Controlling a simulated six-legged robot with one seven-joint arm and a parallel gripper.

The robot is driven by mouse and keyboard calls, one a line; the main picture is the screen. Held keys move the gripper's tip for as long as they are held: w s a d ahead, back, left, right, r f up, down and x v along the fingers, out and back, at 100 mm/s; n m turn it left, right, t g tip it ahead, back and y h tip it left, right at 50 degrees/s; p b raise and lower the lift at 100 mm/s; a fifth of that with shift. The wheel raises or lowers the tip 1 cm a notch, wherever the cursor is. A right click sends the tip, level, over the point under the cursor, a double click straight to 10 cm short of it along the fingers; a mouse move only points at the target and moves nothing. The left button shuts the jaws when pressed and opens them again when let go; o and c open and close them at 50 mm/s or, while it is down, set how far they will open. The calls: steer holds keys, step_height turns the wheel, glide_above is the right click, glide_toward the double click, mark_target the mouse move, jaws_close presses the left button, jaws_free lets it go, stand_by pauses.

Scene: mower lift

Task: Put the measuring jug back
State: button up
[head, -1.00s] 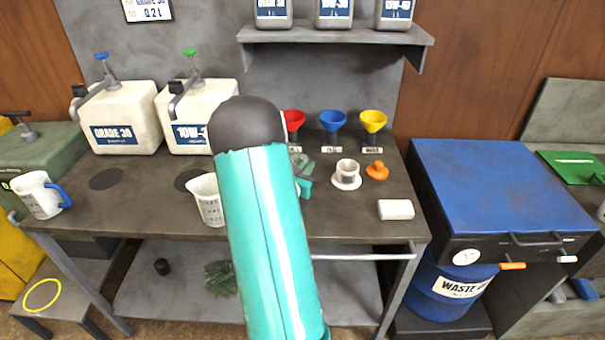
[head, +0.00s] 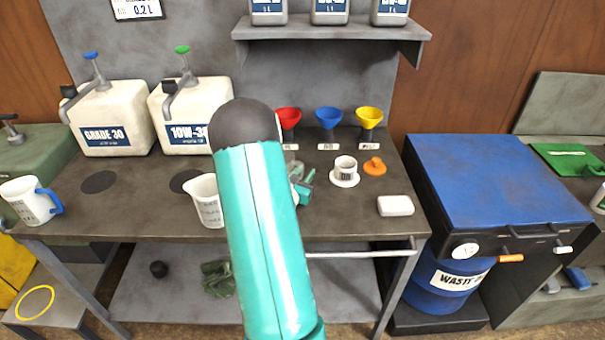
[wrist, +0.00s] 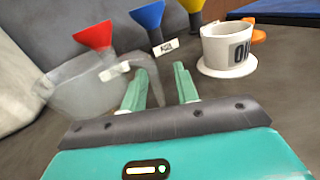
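A clear measuring jug with dark markings (head: 207,205) stands upright on the workbench, partly hidden behind my arm. In the head view my gripper (head: 303,187) is mostly hidden by my arm. A second jug with a blue handle (head: 30,203) stands at the bench's left end.
Two white oil containers (head: 112,118) with pumps stand at the back left, with dark round spots (head: 98,182) before them. Red, blue (head: 328,119) and yellow funnels line the back. A white cup (head: 345,166), orange cap (head: 374,166) and white block (head: 395,205) lie on the right.

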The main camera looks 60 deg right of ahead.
steer(key=shift+w+r, duration=0.1)
steer(key=shift+a, duration=0.35)
steer(key=a, duration=1.1)
steer(key=shift+s+a, duration=0.2)
steer(key=shift+s, duration=0.1)
steer(key=s+a+r+m+g+y, duration=0.2)
steer(key=a+r+m+g+y, duration=0.3)
steer(key=a+r+m, duration=0.55)
steer(key=w+a+r+m+t+y, duration=0.1)
steer(key=a+r+m+t+y, duration=0.1)
steer(key=a, duration=0.9)
steer(key=w+a+r+m+t+y, duration=0.1)
steer(key=a+r+m+t+y, duration=0.2)
steer(key=a+y, duration=0.3)
steer(key=w+a+r+m+t+y, duration=0.1)
steer(key=a+r+t+y, duration=0.3)
steer(key=a, duration=1.2)
steer(key=shift+m+t+y, duration=0.5)
steer(key=shift+m, duration=0.15)
